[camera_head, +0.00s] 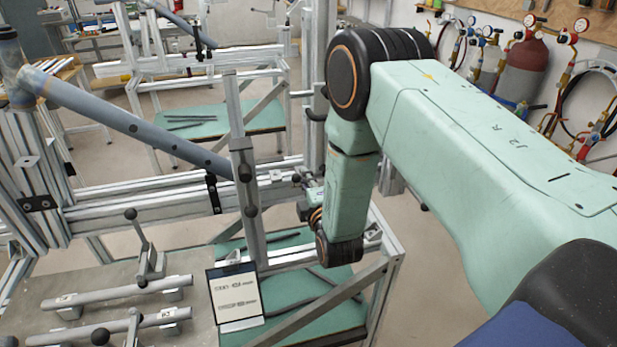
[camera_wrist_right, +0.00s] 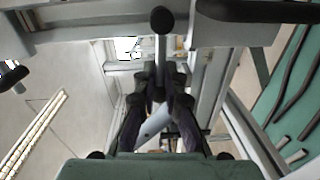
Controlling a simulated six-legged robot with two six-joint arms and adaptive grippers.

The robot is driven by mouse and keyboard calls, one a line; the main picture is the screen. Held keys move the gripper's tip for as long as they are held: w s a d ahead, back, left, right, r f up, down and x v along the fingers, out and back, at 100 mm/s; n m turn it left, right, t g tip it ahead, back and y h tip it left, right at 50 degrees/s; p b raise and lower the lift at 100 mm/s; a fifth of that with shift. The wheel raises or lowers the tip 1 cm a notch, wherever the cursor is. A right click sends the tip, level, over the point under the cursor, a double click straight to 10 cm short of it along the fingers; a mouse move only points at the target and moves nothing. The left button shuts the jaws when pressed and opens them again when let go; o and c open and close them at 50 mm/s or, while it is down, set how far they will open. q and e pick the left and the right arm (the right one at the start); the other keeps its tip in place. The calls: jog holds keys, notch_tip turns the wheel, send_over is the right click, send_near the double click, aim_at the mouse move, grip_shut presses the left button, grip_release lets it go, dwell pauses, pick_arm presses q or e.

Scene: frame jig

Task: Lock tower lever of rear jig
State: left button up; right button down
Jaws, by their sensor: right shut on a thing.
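My right gripper (camera_head: 308,193) is partly hidden behind my own mint-green wrist, next to the upright aluminium post (camera_head: 243,170) of the jig. In the right wrist view its two dark fingers (camera_wrist_right: 160,92) are closed around the lower shaft of the tower lever (camera_wrist_right: 161,52). The lever is a metal rod with a black knob, which sticks out beyond the fingers. A blue-grey frame tube (camera_head: 130,122) slopes down to the post. My left gripper is out of view.
A clamp lever (camera_head: 140,235), short tubes (camera_head: 115,294) on supports and a white sign (camera_head: 236,297) are in front. Green shelves (camera_head: 285,290) hold dark rods. Gas bottles (camera_head: 527,65) stand by the right wall. Another frame jig stands behind.

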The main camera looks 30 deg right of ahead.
jog(key=shift+a+f+n, duration=0.2)
jog(key=shift+n, duration=0.3)
jog(key=c, duration=1.6)
grip_release()
jog(key=shift+o, duration=0.9)
jog(key=shift+a, duration=0.1)
jog(key=v, duration=1.2)
jog(key=shift+r, duration=0.1)
